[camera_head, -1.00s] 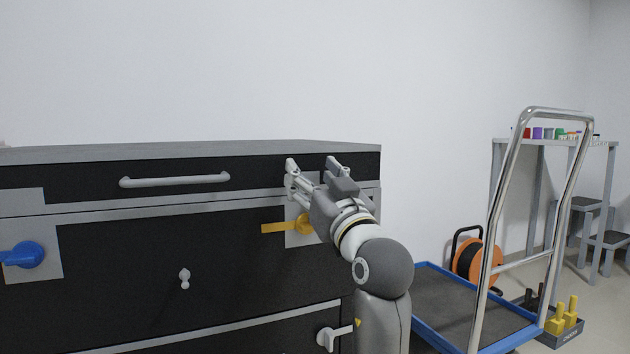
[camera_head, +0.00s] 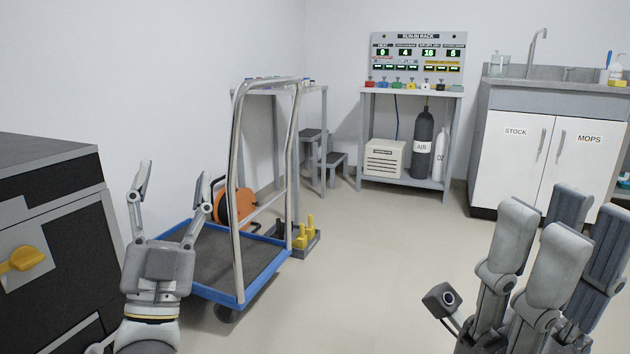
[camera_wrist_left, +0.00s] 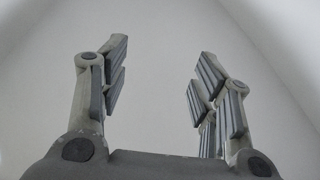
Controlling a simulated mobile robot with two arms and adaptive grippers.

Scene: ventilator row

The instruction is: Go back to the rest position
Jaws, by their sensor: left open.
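My left gripper (camera_head: 172,188) stands upright in the head view, with its two fingers spread and nothing between them. It is in front of the blue trolley and just right of the dark cabinet (camera_head: 50,180). In the left wrist view the same gripper (camera_wrist_left: 160,90) is open, with only plain pale wall showing between its fingers. My right gripper (camera_head: 565,225) is large and close at the lower right, pointing up. Its fingers look apart, and I see nothing held in it.
The blue trolley (camera_head: 195,292) with a chrome handle stands beside my left gripper. A yellow handle (camera_head: 22,260) juts from the cabinet. An instrument bench (camera_head: 410,92) and a white sink cupboard (camera_head: 510,150) stand at the back. The middle floor (camera_head: 375,260) is clear.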

